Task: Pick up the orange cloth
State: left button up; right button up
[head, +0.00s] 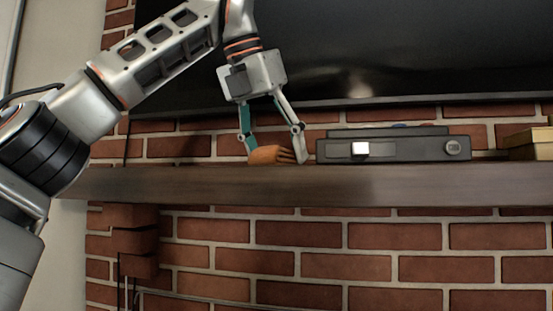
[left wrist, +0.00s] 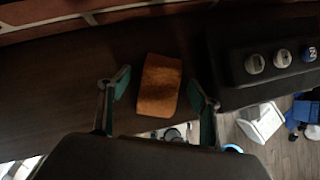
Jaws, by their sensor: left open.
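The orange cloth (head: 268,156) is a small folded bundle on top of the dark wooden mantel shelf (head: 220,186) in the head view. My left gripper (head: 272,142) points down over it, open, with one finger on each side of the cloth. In the left wrist view the cloth (left wrist: 160,84) is a roughly rectangular orange block between the two teal-padded fingers. A gap shows between each finger and the cloth there. The fingertips are near the shelf, but I cannot tell whether they touch it. My right gripper is in neither view.
A black box-shaped device (head: 400,150) with knobs stands on the shelf just right of my left gripper. Tan stacked objects (head: 532,143) are at the far right. A large dark screen (head: 400,50) hangs behind. The shelf left of the cloth is clear.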

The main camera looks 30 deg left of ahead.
pick_arm(q)
jog(key=shift+s+d, duration=0.1)
jog(key=shift+s, duration=0.05)
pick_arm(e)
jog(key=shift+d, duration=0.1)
pick_arm(q)
jog(key=c, duration=1.1)
jog(key=shift+c, duration=0.4)
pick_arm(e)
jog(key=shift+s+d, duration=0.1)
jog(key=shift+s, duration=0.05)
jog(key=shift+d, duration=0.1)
pick_arm(q)
jog(key=shift+r, duration=0.15)
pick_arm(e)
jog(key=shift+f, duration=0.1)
